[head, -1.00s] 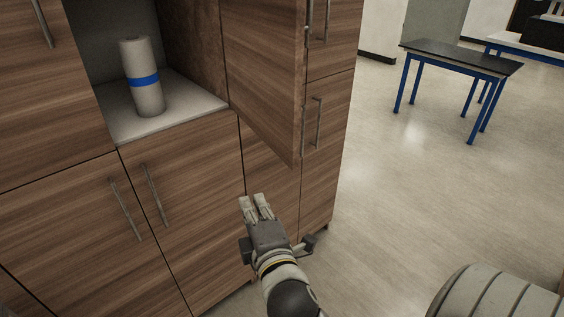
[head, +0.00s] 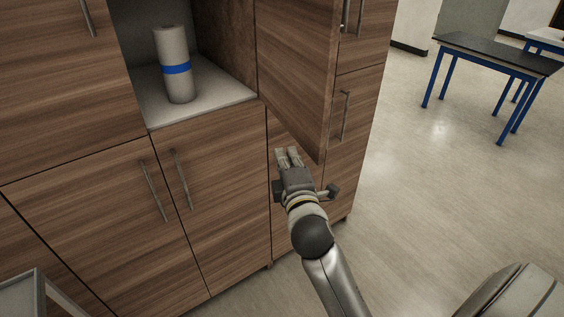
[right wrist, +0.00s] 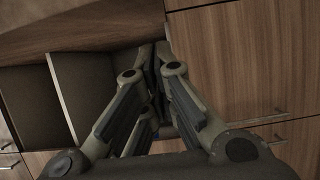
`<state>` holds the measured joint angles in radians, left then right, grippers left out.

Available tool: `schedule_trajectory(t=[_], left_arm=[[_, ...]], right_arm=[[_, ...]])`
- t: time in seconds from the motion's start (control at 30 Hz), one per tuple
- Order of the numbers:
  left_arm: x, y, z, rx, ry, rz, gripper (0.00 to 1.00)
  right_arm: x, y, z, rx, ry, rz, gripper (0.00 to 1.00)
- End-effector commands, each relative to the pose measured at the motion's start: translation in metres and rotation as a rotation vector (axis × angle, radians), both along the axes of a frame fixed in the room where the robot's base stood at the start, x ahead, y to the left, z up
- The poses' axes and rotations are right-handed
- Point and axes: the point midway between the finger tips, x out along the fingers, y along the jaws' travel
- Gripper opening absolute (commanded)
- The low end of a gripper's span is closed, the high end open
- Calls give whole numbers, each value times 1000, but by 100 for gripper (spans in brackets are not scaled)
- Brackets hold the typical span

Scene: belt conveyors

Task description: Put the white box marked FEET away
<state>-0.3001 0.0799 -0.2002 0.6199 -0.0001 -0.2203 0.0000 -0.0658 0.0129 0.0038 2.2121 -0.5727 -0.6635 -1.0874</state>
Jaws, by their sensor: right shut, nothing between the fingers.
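No white box marked FEET shows in either view. My right gripper (head: 288,156) is shut and empty, in front of the wooden cabinet, just left of the lower edge of an open cabinet door (head: 292,75). In the right wrist view its fingers (right wrist: 153,62) meet at their tips, with wooden fronts behind them. An open cabinet compartment (head: 212,91) holds a white roll with a blue band (head: 176,66), standing on its pale shelf. My left gripper is not in view.
Closed cabinet doors with metal handles (head: 154,191) lie below the open compartment. A dark-topped table with blue legs (head: 490,54) stands at the back right. The floor (head: 420,190) between cabinet and table is clear. A grey frame corner (head: 38,295) shows at the lower left.

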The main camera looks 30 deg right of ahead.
Motion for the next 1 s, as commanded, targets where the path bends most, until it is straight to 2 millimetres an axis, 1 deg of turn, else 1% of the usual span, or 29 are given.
schedule_trajectory(t=[0.03,0.2,0.67,0.77,1.0], left_arm=[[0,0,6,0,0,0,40],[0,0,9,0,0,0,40],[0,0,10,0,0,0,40],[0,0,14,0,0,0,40],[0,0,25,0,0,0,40]], right_arm=[[-1,-6,2,-3,1,1,0],[-2,-18,1,0,0,2,0],[-3,-23,0,-2,0,7,0],[-4,-28,0,-6,2,23,0],[-8,-50,-1,-10,3,89,0]])
